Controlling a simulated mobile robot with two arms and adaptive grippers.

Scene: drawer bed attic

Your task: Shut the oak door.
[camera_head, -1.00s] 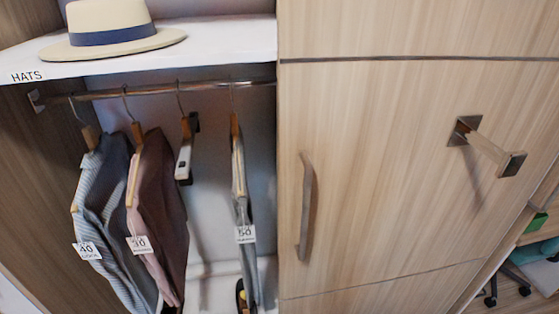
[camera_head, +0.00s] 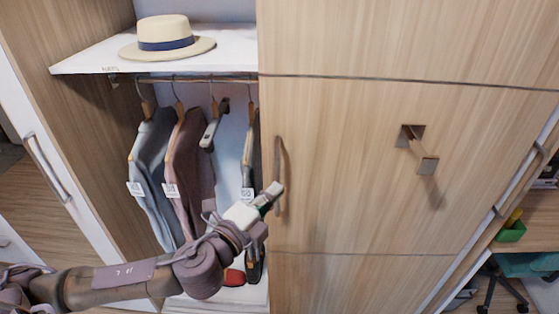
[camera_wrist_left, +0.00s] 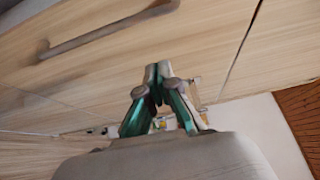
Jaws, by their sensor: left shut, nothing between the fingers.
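The oak door (camera_head: 340,205) is a pale wood panel with a slim upright handle (camera_head: 279,175) near its left edge. To its left the wardrobe stands open. The handle also shows slanted across the upper left of the left wrist view (camera_wrist_left: 110,35). My left gripper (camera_head: 273,191) is beside the handle, at the door's left edge. Its fingertips (camera_wrist_left: 158,70) are together and empty in the left wrist view. The handle is apart from the fingertips there; contact elsewhere cannot be told. My right gripper is out of view.
Several hanging garments (camera_head: 185,150) fill the open space under a white shelf (camera_head: 90,57) with a straw hat (camera_head: 165,45). A square peg (camera_head: 427,164) sticks out right of the handle. A white-edged panel with a metal handle (camera_head: 47,168) stands at the far left.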

